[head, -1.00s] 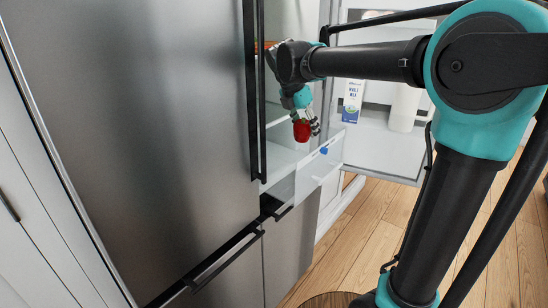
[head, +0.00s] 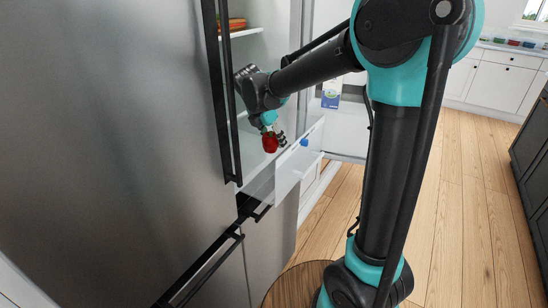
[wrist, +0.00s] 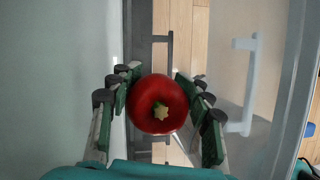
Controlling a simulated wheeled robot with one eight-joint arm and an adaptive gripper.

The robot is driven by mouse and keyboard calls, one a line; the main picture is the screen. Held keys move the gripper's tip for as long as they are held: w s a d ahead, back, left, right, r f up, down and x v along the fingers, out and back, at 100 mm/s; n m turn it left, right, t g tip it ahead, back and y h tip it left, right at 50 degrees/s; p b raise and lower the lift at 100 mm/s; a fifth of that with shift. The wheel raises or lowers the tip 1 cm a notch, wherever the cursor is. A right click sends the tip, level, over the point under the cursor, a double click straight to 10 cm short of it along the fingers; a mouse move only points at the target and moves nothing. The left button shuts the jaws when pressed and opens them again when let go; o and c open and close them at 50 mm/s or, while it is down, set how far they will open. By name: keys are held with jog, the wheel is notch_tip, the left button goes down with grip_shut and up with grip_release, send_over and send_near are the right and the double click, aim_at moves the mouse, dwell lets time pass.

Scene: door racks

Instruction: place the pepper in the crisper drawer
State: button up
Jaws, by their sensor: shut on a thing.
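The red pepper (head: 269,142) hangs below my gripper (head: 272,132) in the head view, inside the open fridge. In the wrist view the pepper (wrist: 157,104) sits between the green-padded fingers of my gripper (wrist: 158,95), stem toward the camera. The gripper is shut on it. The crisper drawer (head: 288,178) is a pale, see-through drawer pulled out at the bottom of the fridge. The pepper appears above and toward the back of its front panel in the head view, apart from it. The drawer's inside is mostly hidden.
The tall steel fridge door (head: 110,130) with a black handle stands at the left. A milk carton (head: 331,94) stands in the open door at the right. A small blue thing (head: 304,142) shows at the drawer's edge.

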aim_at(265, 137)
jog(key=shift+f, duration=3.45)
jog(key=o, duration=1.2)
jog(key=shift+f, duration=0.1)
jog(key=v, duration=1.2)
